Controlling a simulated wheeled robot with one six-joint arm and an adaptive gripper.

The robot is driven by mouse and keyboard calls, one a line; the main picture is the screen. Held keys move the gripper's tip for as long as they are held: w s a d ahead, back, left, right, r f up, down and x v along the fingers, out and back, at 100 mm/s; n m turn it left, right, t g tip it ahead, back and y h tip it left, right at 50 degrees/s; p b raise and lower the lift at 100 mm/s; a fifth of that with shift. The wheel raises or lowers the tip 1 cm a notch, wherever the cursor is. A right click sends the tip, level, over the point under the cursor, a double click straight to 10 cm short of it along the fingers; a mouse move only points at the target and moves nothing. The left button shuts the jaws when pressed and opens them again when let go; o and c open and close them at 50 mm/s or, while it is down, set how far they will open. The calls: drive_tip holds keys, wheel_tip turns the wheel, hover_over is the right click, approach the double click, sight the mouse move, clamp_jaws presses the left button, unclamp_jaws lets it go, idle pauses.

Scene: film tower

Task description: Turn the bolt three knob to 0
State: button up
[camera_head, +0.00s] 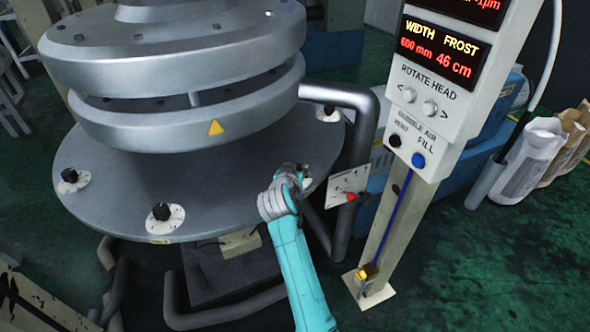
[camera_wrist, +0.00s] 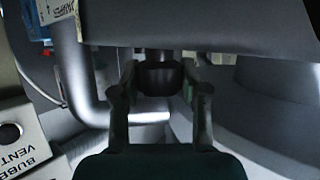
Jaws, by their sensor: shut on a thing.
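My gripper (camera_head: 292,172) is at the right front edge of the round grey flange. In the wrist view its two fingers (camera_wrist: 159,80) stand on either side of a dark round knob (camera_wrist: 158,76) and are closed on it. In the head view my gripper and wrist mostly hide this knob. Other black bolt knobs on white dials sit on the flange at the left (camera_head: 70,175), the front (camera_head: 161,211) and the back right (camera_head: 329,112). No number on the gripped knob's dial can be read.
A grey pipe (camera_head: 368,130) bends close to the right of my gripper. A small white plate with a red knob (camera_head: 350,196) is beside it. The control post (camera_head: 440,90) with displays and buttons stands further right. The heavy die rings (camera_head: 190,120) rise above the flange.

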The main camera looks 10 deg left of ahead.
drive_tip(key=o, duration=1.2)
drive_tip(key=shift+c, duration=0.2)
drive_tip(key=v, duration=1.2)
